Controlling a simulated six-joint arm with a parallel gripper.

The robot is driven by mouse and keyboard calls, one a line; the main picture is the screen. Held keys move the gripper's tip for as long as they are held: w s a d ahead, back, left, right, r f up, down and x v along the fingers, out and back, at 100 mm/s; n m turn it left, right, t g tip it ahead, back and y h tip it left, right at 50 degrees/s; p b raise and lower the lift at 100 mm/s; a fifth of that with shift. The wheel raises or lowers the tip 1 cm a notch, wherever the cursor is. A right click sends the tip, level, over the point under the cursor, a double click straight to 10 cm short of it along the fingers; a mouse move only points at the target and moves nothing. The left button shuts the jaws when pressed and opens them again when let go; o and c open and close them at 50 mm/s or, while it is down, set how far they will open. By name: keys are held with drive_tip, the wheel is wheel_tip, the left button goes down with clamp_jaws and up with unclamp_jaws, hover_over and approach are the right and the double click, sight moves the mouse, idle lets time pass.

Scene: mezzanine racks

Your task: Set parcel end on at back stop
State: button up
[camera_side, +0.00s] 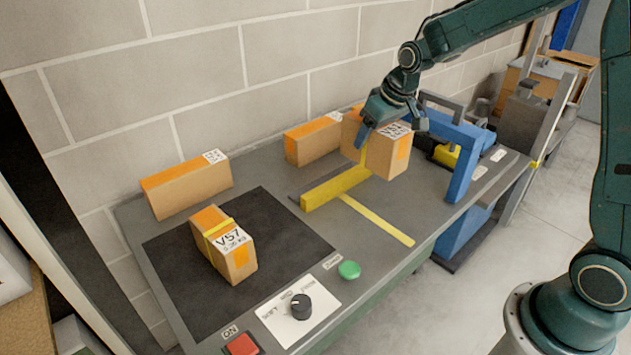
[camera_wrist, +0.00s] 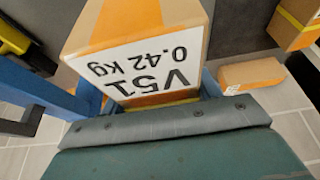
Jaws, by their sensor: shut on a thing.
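My gripper (camera_side: 392,128) is shut on a cardboard parcel (camera_side: 392,163) with orange tape, a yellow strap and a white label. In the wrist view the held parcel (camera_wrist: 152,45) shows its label, "V51 0.42 kg", upside down. In the side view the parcel is beside a raised yellow bar (camera_side: 335,188) on the grey bench, to the bar's right. I cannot tell whether its underside touches the bench. A blue frame (camera_side: 463,160) stands to the right of the parcel. Which part is the back stop is not marked.
A strapped parcel labelled V57 (camera_side: 224,245) sits on a black mat (camera_side: 180,290). Two more parcels (camera_side: 187,185) (camera_side: 312,140) lie by the block wall. A dial (camera_side: 300,306), a green button (camera_side: 349,270) and a red switch (camera_side: 242,345) are along the front edge. A yellow stripe (camera_side: 377,220) crosses the bench.

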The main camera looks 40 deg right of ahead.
sight(386, 161)
wheel_tip(386, 161, down, 12)
idle(0.4)
drive_tip(key=shift+f, duration=0.1)
drive_tip(key=shift+f, duration=1.8)
drive_tip(key=shift+f, duration=0.1)
drive_tip(key=o, duration=1.3)
drive_tip(key=shift+c, duration=0.2)
drive_tip(key=v, duration=1.1)
drive_tip(key=shift+s+r, duration=0.15)
drive_tip(key=shift+r, duration=0.1)
drive_tip(key=shift+s+r, duration=0.15)
drive_tip(key=shift+r, duration=0.15)
